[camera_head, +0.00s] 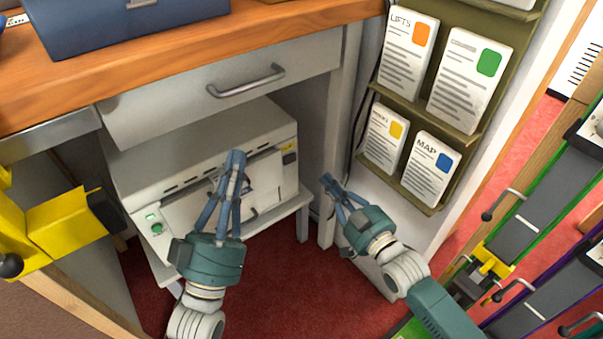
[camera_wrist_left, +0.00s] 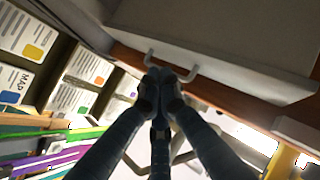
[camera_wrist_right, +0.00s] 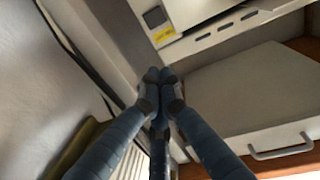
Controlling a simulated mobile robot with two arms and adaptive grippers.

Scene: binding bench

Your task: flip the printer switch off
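The white printer (camera_head: 140,165) stands on a low shelf under the bench. A dark switch beside a yellow label (camera_head: 290,158) is at the right end of its front. The dark switch (camera_wrist_right: 154,17) also shows in the right wrist view. A green-lit button (camera_head: 153,217) is at the front's left end. My left gripper (camera_head: 236,155) is shut and empty, in front of the printer's middle and hiding part of it. My right gripper (camera_head: 327,180) is shut and empty, right of the printer, apart from the switch.
A drawer with a metal handle (camera_head: 246,82) overhangs the printer. A bench leg (camera_head: 340,130) and a rack of printed cards (camera_head: 375,172) stand to the right. A yellow object (camera_head: 65,222) is at the left. Red floor lies open below.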

